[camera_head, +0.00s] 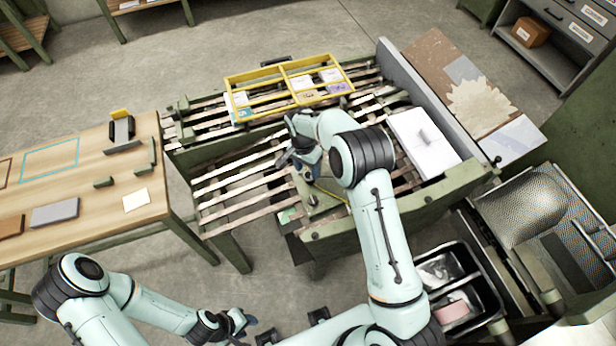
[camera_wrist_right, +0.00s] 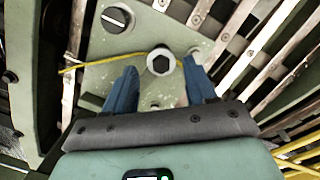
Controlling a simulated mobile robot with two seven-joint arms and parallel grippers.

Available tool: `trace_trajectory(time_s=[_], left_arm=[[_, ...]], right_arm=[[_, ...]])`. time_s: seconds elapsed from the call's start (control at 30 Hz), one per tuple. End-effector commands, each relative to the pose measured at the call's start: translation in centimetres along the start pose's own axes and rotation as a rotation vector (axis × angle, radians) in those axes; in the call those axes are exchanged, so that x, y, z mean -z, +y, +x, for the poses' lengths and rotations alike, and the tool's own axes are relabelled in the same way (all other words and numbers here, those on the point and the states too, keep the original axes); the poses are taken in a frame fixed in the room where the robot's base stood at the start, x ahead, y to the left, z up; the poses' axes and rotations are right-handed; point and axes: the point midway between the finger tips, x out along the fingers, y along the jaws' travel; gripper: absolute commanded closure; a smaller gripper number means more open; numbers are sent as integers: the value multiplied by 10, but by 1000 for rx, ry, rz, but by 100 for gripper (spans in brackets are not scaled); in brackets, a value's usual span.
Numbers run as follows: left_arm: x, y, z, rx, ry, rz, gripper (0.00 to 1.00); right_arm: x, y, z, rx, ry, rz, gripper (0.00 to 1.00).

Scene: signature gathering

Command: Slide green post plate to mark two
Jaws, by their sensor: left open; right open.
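The pale green post plate (camera_head: 322,207) lies at the front of the slatted bench, partly hidden by my right arm. In the right wrist view the plate (camera_wrist_right: 108,48) carries a round slotted screw (camera_wrist_right: 115,19) and an upright hex-headed post (camera_wrist_right: 160,61). My right gripper (camera_head: 297,165) is over the plate. Its two blue fingers (camera_wrist_right: 158,88) are open, one on each side of the post, with no clear grip on it. My left gripper (camera_head: 243,325) is open and empty, low in the head view, away from the bench. I cannot make out mark two.
A yellow divided frame (camera_head: 282,72) sits on the back slats. A white block (camera_head: 424,142) lies to the right on the bench. A thin yellow strip (camera_wrist_right: 92,65) crosses the plate. A wooden table (camera_head: 98,190) with small blocks stands left.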

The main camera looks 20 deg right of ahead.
Motion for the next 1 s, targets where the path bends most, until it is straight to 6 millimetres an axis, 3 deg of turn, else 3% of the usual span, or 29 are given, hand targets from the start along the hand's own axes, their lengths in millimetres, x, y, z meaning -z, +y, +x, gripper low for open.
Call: trace_trajectory(time_s=[0.1,0.3,0.7,0.9,1.0], left_arm=[[0,0,0,0,1,0,57],[1,1,-1,-1,2,1,57],[1,1,-1,-1,2,1,57],[1,1,-1,-1,2,1,57],[1,1,-1,-1,2,1,57]], right_arm=[[0,0,25,-2,-2,0,44],[0,0,49,0,-1,0,44],[0,0,57,2,0,-1,44],[0,0,56,1,-1,0,100],[0,0,56,1,-1,-1,100]])
